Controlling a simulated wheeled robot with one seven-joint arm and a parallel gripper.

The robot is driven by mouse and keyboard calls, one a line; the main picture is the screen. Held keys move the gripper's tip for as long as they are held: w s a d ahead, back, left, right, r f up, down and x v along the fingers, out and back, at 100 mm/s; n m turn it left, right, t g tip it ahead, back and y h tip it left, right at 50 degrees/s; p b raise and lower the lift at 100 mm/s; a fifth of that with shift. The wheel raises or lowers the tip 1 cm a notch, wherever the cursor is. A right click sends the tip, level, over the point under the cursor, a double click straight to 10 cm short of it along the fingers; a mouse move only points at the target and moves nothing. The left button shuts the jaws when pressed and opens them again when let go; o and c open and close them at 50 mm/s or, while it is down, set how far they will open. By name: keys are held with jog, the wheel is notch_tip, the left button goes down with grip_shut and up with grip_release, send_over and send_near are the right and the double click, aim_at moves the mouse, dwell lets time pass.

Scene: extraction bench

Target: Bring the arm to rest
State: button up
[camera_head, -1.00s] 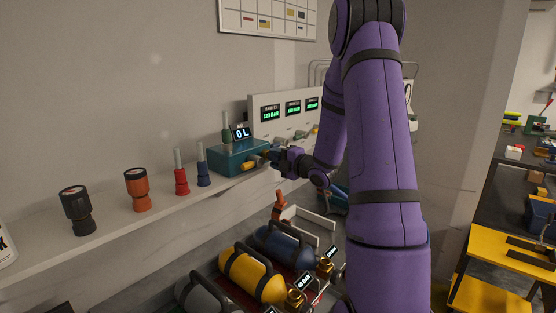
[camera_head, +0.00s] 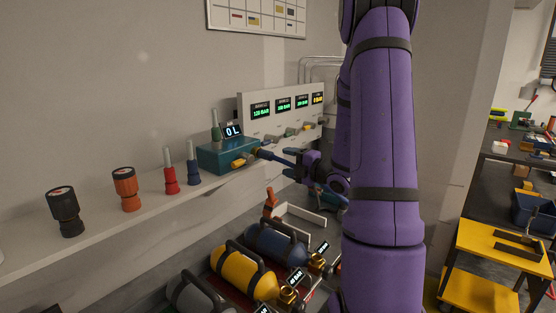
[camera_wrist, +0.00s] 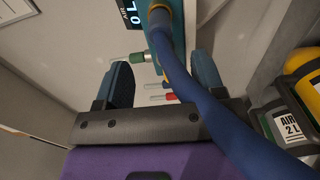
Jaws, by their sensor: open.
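My gripper (camera_head: 290,160) is open, to the right of a teal box (camera_head: 226,158) on the wall shelf and apart from it. In the wrist view my gripper (camera_wrist: 162,78) shows two spread fingers. A blue hose (camera_wrist: 185,85) runs from the box's brass fitting across the view, over the right-hand finger. The hose also shows in the head view (camera_head: 275,156) beside the gripper. No object is visibly clamped between the fingers. My arm is extended, its upper links raised; its far end is partly hidden behind the nearer link.
The shelf (camera_head: 105,220) carries black, orange, red and blue fittings. A gauge panel (camera_head: 282,112) stands behind the box. Yellow (camera_head: 240,270) and blue cylinders lie below. A yellow cart (camera_head: 480,290) and dark bench (camera_head: 520,185) stand at right.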

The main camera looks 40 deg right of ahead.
jog(key=shift+s+d, duration=0.1)
jog(key=shift+s, duration=0.8)
jog(key=a+r+n+g+y, duration=0.3)
jog(key=a+n+y, duration=0.1)
jog(key=a+n, duration=0.35)
jog(key=a+r+n+g+y, duration=0.2)
jog(key=a+n+y, duration=0.1)
jog(key=a+n, duration=0.4)
jog(key=s+a+r+n+g, duration=0.3)
jog(key=s+a+n+g, duration=0.45)
jog(key=a+n, duration=0.55)
jog(key=s+r+n+h, duration=0.2)
jog(key=s+n+h, duration=0.2)
jog(key=s+n, duration=0.3)
jog(key=s+a+r+n+h, duration=0.1)
jog(key=s+n+h, duration=0.4)
jog(key=n, duration=1.3)
jog(key=shift+s+a+r+h, duration=0.25)
jog(key=shift+s+r, duration=0.2)
jog(key=shift+s, duration=0.5)
